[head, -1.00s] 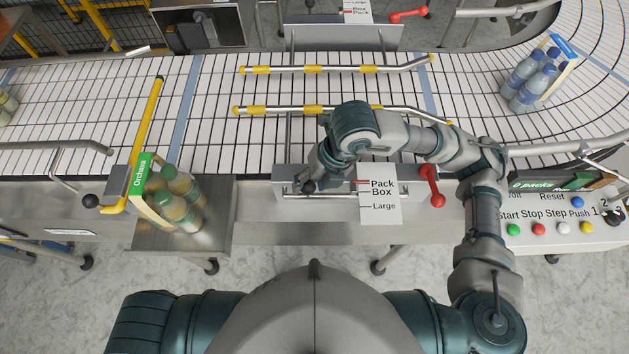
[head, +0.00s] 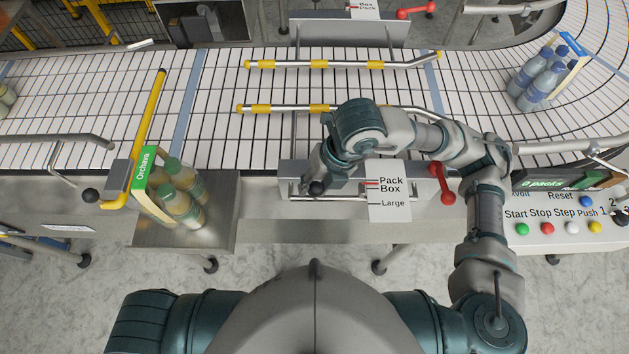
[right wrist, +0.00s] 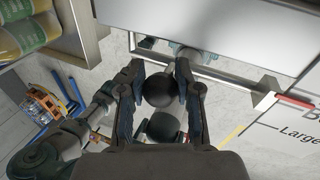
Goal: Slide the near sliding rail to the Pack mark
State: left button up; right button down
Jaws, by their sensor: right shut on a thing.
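The near sliding rail (head: 285,109) is a silver bar with yellow bands over the near side of the conveyor. Its bracket runs down to a black ball knob (right wrist: 160,88) at the front. My right gripper (head: 317,186) is closed around this knob; its two fingers (right wrist: 158,90) flank the ball in the right wrist view. The white scale plate (head: 390,213) reads Pack, Box and Large. A red pointer (head: 371,184) sits by the Pack and Box lines, close to Pack; the exact alignment is hard to tell. My left gripper is out of view.
The far rail (head: 285,64) lies parallel behind. A red handle (head: 446,190) stands right of the scale plate. Green-capped bottles with an Orchava card (head: 146,168) stand at left. Blue bottles (head: 537,80) stand on the conveyor's right bend. A button panel (head: 560,240) is at right.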

jog(key=c, duration=1.1)
grip_release()
jog(key=shift+w+f, duration=0.1)
jog(key=shift+f, duration=0.05)
jog(key=shift+o, duration=0.2)
jog(key=v, duration=1.2)
jog(key=shift+w, duration=0.15)
